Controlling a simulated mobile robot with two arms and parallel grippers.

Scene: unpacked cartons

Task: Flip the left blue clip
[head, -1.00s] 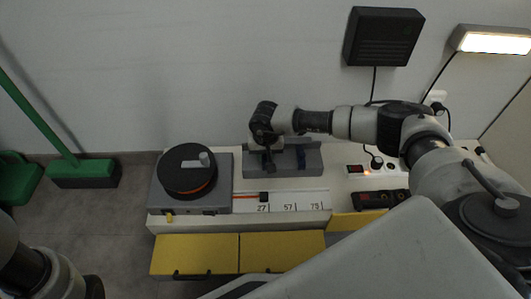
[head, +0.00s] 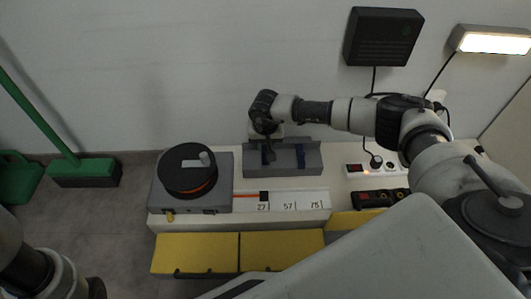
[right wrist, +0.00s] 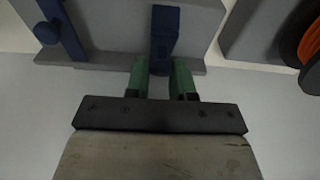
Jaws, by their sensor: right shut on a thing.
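The grey holder (head: 292,166) with two blue clips stands on the white bench against the wall. The left blue clip (right wrist: 165,30) is in the middle of the right wrist view, between the green fingertips of my right gripper (right wrist: 160,80), which is shut on its lower end. In the head view this gripper (head: 266,150) is at the holder's left part and covers much of that clip. The right blue clip (head: 301,159) is free; it also shows at the left of the right wrist view (right wrist: 68,30). My left gripper is out of view.
A grey box with a black reel (head: 187,169) stands close left of the holder. In front lies a numbered scale (head: 295,201) with an orange strip. A power strip (head: 378,170) and a dark device (head: 379,199) are to the right. Yellow drawers (head: 197,254) are below.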

